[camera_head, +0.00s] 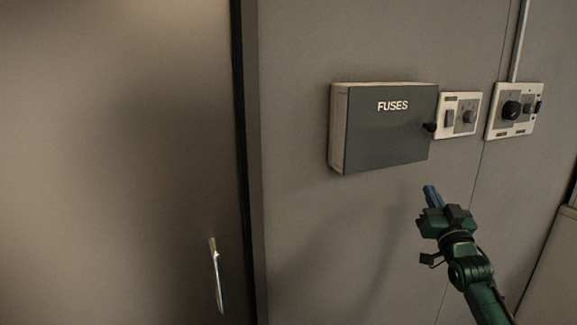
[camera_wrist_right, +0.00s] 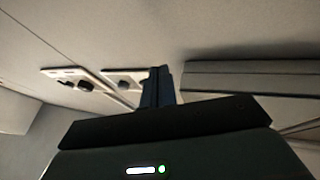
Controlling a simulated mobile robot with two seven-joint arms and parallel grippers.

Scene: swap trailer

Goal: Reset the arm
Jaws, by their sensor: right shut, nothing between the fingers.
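My right gripper (camera_head: 430,194) is dark green with blue fingers. In the head view it comes in from the lower right and points up, just below the lower right corner of the fuse box (camera_head: 390,135). Its fingers are together with nothing between them; they also show in the right wrist view (camera_wrist_right: 157,88). The fuse box has a closed dark grey cover marked FUSES and a small black knob (camera_head: 430,127) at its right edge. I see no contact between gripper and box. My left gripper is not in view.
Right of the fuse box are a switch panel (camera_head: 458,115) and a second panel (camera_head: 514,111) with a black knob, a conduit rising above it. A door (camera_head: 120,150) with a metal handle (camera_head: 216,275) is at left. A grey edge stands at far lower right. Bare wall lies below the box.

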